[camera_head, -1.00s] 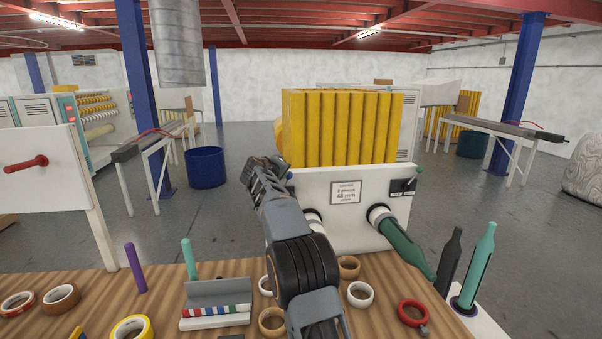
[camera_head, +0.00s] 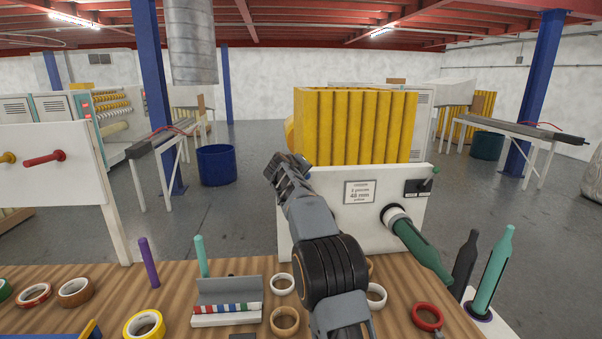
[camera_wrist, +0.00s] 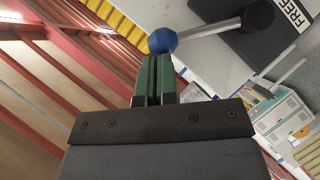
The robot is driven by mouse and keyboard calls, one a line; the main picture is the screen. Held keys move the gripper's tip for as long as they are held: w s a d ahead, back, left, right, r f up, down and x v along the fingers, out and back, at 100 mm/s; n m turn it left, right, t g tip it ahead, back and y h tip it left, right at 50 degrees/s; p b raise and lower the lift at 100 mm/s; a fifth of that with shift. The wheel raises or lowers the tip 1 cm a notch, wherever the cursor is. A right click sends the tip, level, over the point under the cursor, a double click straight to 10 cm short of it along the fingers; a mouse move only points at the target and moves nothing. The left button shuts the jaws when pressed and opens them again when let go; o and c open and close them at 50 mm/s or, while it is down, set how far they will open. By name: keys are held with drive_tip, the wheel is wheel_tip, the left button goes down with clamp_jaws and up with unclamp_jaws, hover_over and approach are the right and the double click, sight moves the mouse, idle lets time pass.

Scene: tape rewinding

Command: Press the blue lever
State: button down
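The blue lever shows in the wrist view as a blue ball (camera_wrist: 163,40) on a metal rod that runs to a black round mount at the upper right. My gripper (camera_wrist: 157,58) has its two green fingers close together, with only a thin dark line between them. The fingertips are just below the ball in that view; whether they touch it I cannot tell. In the head view, my gripper (camera_head: 287,165) is at the upper left corner of the white machine panel (camera_head: 330,225). It hides most of the lever there.
A green-knobbed lever (camera_head: 434,171) sits at the panel's right end, above a green spindle (camera_head: 422,250). Tape rolls (camera_head: 283,284) and a small tray (camera_head: 228,315) lie on the wooden table. Yellow ribbed guarding (camera_head: 355,125) stands behind the panel.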

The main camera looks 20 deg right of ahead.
drive_tip(key=shift+r, duration=0.1)
drive_tip(key=w+r+b+v, duration=0.1)
drive_tip(key=w+r+v, duration=0.1)
drive_tip(key=v, duration=1)
drive_tip(key=shift+s+a+b, duration=0.3)
drive_tip(key=shift+a, duration=0.35)
